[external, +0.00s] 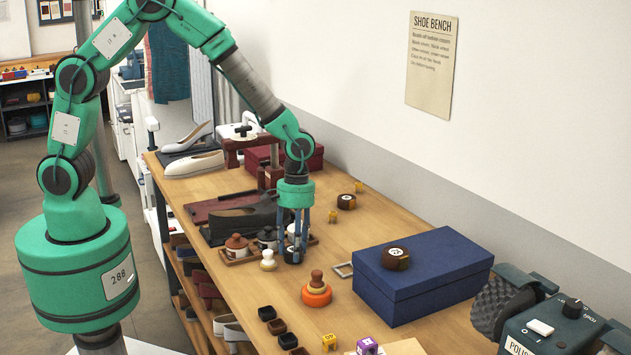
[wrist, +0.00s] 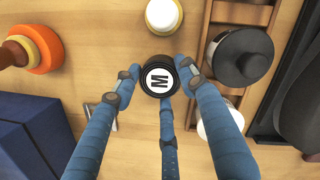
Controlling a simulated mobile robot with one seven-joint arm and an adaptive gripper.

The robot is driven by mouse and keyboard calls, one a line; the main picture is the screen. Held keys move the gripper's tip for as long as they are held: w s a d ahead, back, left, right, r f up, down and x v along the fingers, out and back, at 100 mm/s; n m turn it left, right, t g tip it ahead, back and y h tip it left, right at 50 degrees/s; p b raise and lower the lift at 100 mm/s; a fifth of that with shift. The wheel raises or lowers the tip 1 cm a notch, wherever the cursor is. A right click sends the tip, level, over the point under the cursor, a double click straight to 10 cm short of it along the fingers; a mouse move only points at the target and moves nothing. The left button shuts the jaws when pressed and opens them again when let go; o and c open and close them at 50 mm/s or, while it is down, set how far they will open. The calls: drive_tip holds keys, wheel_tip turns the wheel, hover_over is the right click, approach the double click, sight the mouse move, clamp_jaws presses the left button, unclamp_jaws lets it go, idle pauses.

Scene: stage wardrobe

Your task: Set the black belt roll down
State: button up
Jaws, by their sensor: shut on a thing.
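The black belt roll (wrist: 158,79) has a white top label with an M, as the wrist view shows. My gripper (wrist: 158,83) has blue fingers shut around it, with a fingertip on each side and a third finger below it in the picture. In the external view my gripper (external: 293,255) points straight down, low over the wooden bench (external: 340,238), between the jar tray and the blue box. There the fingers largely hide the roll. I cannot tell whether its underside touches the bench.
A tray (external: 237,259) with lidded jars and a cream-topped piece (external: 268,261) stand close left. An orange-based brush (external: 316,290) and an empty small frame (external: 343,269) are close right. A blue box (external: 420,280) carries a brown roll (external: 396,258). Bench behind my gripper is fairly clear.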

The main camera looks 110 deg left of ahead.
drive_tip(key=o, duration=1.2)
drive_tip(key=shift+f, duration=0.1)
wheel_tip(320, 180, up, 12)
drive_tip(key=a+p, duration=0.1)
drive_tip(key=p, duration=0.1)
drive_tip(key=shift+a+p, duration=0.3)
drive_tip(key=shift+p, duration=0.05)
